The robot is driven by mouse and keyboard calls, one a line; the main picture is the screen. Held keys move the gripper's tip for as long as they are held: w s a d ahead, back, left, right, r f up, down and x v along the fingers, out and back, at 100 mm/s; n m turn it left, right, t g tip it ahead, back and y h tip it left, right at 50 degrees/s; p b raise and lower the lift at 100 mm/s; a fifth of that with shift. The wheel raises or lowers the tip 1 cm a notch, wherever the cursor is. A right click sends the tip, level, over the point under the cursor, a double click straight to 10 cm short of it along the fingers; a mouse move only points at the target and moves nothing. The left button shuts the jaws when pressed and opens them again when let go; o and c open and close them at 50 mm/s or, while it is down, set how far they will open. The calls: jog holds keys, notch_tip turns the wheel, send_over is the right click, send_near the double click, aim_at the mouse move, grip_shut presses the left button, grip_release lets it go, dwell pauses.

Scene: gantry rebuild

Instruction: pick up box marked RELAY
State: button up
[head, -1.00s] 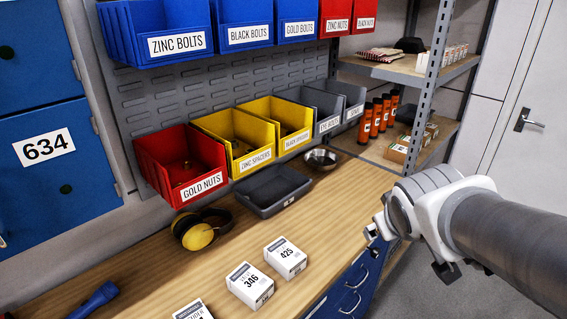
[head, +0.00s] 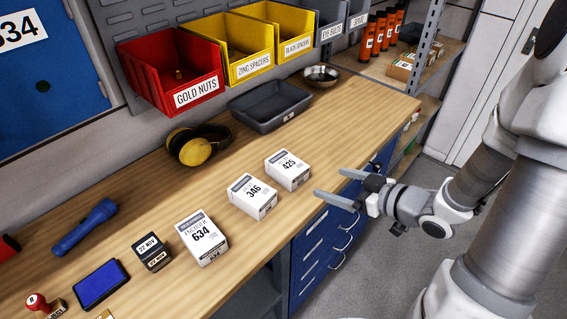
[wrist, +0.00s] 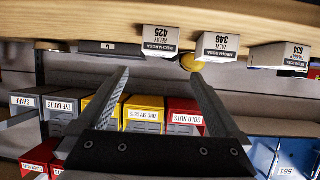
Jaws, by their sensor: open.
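The RELAY box is a small white carton numbered 425 (head: 288,170), standing on the wooden bench near its front edge. In the wrist view, which is upside down, its label reads RELAY 425 (wrist: 160,40). My gripper (head: 334,183) is open and empty, just off the bench's front edge, to the right of the box and apart from it. In the wrist view my two fingers (wrist: 158,74) point toward the bench, with the RELAY box beyond and between their tips.
A VALVE box 346 (head: 252,196) stands close left of the RELAY box, with an ENCODER box 634 (head: 201,238) further left. Blue drawers (head: 325,240) are below the bench edge.

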aim_at(299, 172)
jog(key=b+x, duration=0.1)
jog(key=x, duration=1)
jog(key=shift+w+a+f+b, duration=0.15)
jog(key=shift+a+b, duration=0.1)
jog(key=shift+b, duration=0.15)
jog(key=shift+x, duration=2.9)
jog(key=shift+d, duration=0.15)
jog(key=c, duration=1.3)
jog(key=shift+c, duration=0.4)
